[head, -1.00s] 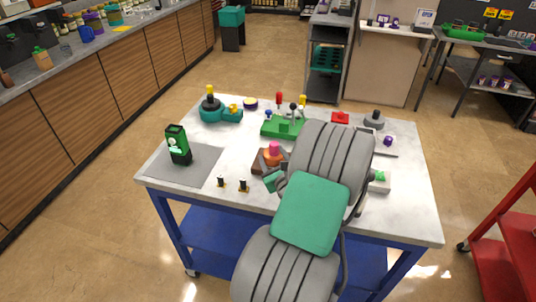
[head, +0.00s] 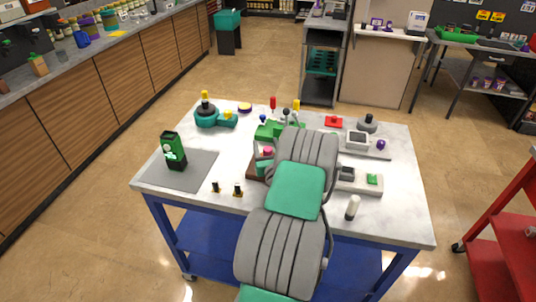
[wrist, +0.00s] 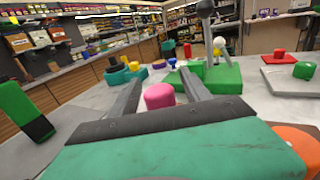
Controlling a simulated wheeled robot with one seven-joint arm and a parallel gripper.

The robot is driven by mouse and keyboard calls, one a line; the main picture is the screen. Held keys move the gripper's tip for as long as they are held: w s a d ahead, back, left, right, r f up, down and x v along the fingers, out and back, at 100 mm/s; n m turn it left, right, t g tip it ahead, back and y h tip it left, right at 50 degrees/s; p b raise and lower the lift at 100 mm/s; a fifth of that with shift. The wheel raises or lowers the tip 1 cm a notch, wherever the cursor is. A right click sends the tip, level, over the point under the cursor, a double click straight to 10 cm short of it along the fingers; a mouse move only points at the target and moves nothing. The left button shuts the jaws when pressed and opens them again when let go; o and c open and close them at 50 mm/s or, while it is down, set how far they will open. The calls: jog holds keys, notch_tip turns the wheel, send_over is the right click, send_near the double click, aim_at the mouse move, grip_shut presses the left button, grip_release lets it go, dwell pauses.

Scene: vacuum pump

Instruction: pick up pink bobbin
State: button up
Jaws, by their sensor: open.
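The pink bobbin (wrist: 160,96) shows in the wrist view as a pink round-topped cylinder, its lower part hidden behind my gripper's dark edge. In the head view the pink bobbin (head: 267,151) is a small patch beside my arm, over a brown block (head: 253,168) that my arm mostly covers. My gripper (wrist: 160,75) is open, with one grey finger on each side of the bobbin in the picture. I cannot tell whether either finger touches it.
A green block with levers (head: 278,130) stands just behind. A green-and-black device (head: 173,150) sits on a grey mat (head: 196,172) at left. Two small black pegs, one the black peg (head: 238,189), stand at the front. A white cylinder (head: 352,208) stands at front right.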

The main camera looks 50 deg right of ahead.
grip_shut()
dwell(0.5)
